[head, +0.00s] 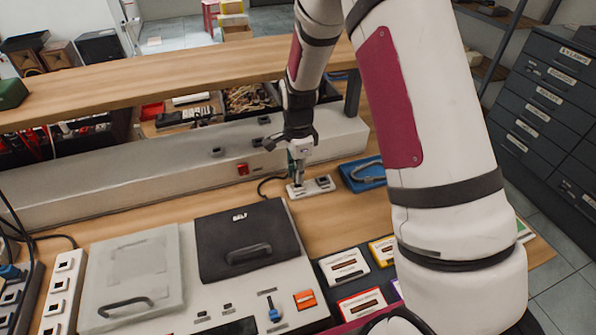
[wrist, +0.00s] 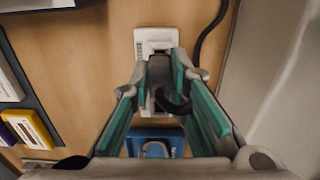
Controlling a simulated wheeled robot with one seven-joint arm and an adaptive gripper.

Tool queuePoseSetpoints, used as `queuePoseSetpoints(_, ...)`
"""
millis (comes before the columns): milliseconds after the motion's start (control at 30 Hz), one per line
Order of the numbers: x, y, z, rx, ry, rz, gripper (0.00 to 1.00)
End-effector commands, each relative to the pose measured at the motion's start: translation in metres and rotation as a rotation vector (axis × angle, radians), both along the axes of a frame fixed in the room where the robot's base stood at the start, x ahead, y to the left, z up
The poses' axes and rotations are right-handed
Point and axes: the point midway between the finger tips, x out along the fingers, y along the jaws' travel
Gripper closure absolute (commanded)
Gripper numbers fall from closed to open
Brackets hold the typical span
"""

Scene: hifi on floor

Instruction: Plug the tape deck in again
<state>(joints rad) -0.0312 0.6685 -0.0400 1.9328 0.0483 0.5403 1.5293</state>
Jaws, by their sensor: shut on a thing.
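The tape deck (head: 270,285), pale with a dark lid marked "BELF" and a pale lid, lies at the front left of the bench in the head view. Behind it sits a short white socket strip (head: 322,184), also in the wrist view (wrist: 155,38). My gripper (head: 297,180) points down over the strip's left part. In the wrist view my gripper (wrist: 167,78) is shut on a black plug (wrist: 160,70), which lies over the strip. I cannot tell whether its pins are in a socket. A black cord (head: 266,183) curves beside the strip.
A blue object (head: 362,174) lies right of the strip; it also shows in the wrist view (wrist: 156,134). A long grey trunking (head: 190,167) runs behind. Cassettes (head: 343,266) lie right of the deck. Another white strip (head: 62,290) stands at the left.

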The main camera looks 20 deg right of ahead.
Motion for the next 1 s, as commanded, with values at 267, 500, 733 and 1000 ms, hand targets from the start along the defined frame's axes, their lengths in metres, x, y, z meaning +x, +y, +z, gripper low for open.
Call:
queuePoseSetpoints(267, 0.0, 0.0, -0.003, 0.0, 0.0, 0.0, 1.0)
queuePoseSetpoints(500, 0.0, 0.0, -0.006, 0.0, 0.0, 0.0, 1.0)
queuePoseSetpoints(733, 0.0, 0.0, -0.008, 0.0, 0.0, 0.0, 1.0)
queuePoseSetpoints(1000, 0.0, 0.0, -0.011, 0.0, 0.001, 0.0, 1.0)
